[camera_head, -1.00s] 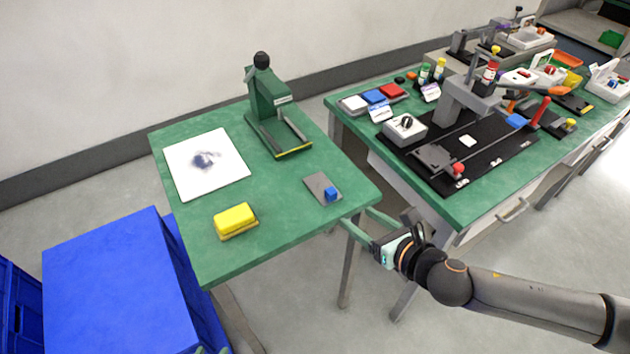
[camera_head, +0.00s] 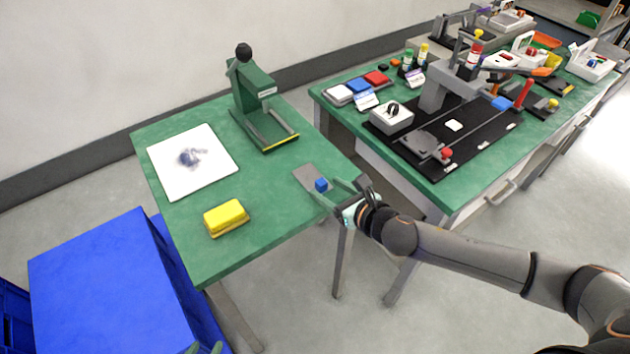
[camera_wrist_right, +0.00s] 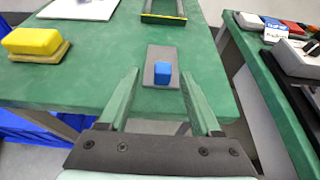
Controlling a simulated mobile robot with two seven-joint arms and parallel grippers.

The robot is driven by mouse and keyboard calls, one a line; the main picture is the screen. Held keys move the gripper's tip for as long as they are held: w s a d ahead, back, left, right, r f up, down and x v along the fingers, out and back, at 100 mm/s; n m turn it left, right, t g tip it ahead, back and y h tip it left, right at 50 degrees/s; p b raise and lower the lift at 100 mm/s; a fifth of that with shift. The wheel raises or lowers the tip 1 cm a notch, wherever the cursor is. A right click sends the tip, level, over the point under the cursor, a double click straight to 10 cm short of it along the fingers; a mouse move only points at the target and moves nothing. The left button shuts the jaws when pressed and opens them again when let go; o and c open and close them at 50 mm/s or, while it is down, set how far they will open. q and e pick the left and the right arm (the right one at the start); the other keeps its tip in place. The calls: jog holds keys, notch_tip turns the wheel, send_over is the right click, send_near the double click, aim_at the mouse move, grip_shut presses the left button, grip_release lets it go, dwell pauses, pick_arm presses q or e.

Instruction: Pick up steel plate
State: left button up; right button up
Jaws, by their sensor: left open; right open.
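The steel plate (camera_head: 306,174) is a flat grey rectangle lying near the right edge of the green table. A small blue block (camera_head: 321,185) stands on its near part. My right gripper (camera_head: 330,190) is open at the table's edge, its green fingers pointing at the plate. In the right wrist view the plate (camera_wrist_right: 161,54) and the blue block (camera_wrist_right: 162,74) appear ahead, between the open fingers (camera_wrist_right: 159,80), with nothing held. Only the fingertips of my left gripper (camera_head: 205,348) show at the bottom edge, apart and empty.
The green table (camera_head: 270,215) also bears a yellow block (camera_head: 227,216), a white sheet (camera_head: 215,150) and a green press-like stand (camera_head: 255,95). A second green workbench (camera_head: 450,192) with several devices stands to the right across a gap. A blue crate (camera_head: 100,280) stands at left.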

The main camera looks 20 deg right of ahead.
aim_at(325, 186)
jog(key=shift+f+x, duration=0.2)
jog(key=shift+x, duration=1.8)
jog(key=shift+d, duration=0.2)
jog(key=shift+s, duration=0.1)
grip_shut()
